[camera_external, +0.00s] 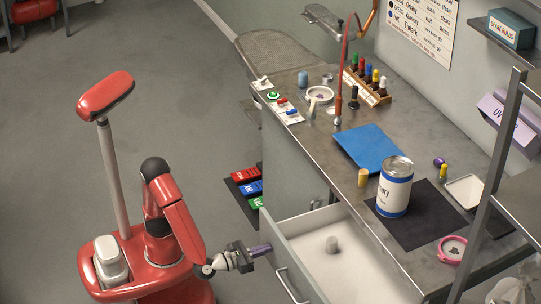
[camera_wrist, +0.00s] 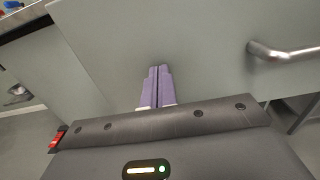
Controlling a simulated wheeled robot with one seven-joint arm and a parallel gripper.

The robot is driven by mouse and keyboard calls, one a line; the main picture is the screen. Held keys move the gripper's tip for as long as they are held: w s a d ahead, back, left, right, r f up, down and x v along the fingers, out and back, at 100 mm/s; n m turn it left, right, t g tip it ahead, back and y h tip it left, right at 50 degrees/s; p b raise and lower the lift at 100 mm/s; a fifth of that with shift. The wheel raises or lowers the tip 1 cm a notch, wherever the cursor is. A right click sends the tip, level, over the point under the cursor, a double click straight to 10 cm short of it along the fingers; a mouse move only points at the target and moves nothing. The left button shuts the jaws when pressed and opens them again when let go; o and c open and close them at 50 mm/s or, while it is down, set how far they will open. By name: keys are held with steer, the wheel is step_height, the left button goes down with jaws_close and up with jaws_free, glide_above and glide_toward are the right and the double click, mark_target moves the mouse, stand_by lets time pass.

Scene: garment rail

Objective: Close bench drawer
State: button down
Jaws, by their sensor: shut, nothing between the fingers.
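The handle also shows in the external view (camera_external: 290,285). My gripper (camera_external: 268,247) is shut and empty, its purple fingers (camera_wrist: 158,72) together and pointing at the drawer front, left of the handle. The fingertips are at or very near the panel; I cannot tell whether they touch.
The bench top (camera_external: 300,150) carries a blue mat (camera_external: 371,148), a large can (camera_external: 395,188), a rack of bottles (camera_external: 368,85) and a pink-rimmed dish (camera_external: 452,250). Red, blue and green pedals (camera_external: 250,187) lie on the floor left of the drawer. The floor (camera_external: 150,100) behind my base is clear.

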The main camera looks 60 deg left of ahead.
steer(key=w, duration=2.7)
steer(key=shift+w+r, duration=0.15)
steer(key=shift+r, duration=0.05)
steer(key=shift+a+r, duration=0.1)
steer(key=shift+a, duration=0.05)
steer(key=shift+s+f+b, duration=0.2)
steer(key=shift+s+b, duration=0.15)
steer(key=shift+b, duration=0.05)
steer(key=s, duration=1.3)
steer(key=shift+s+f+b, duration=0.1)
steer(key=shift+s+b, duration=0.3)
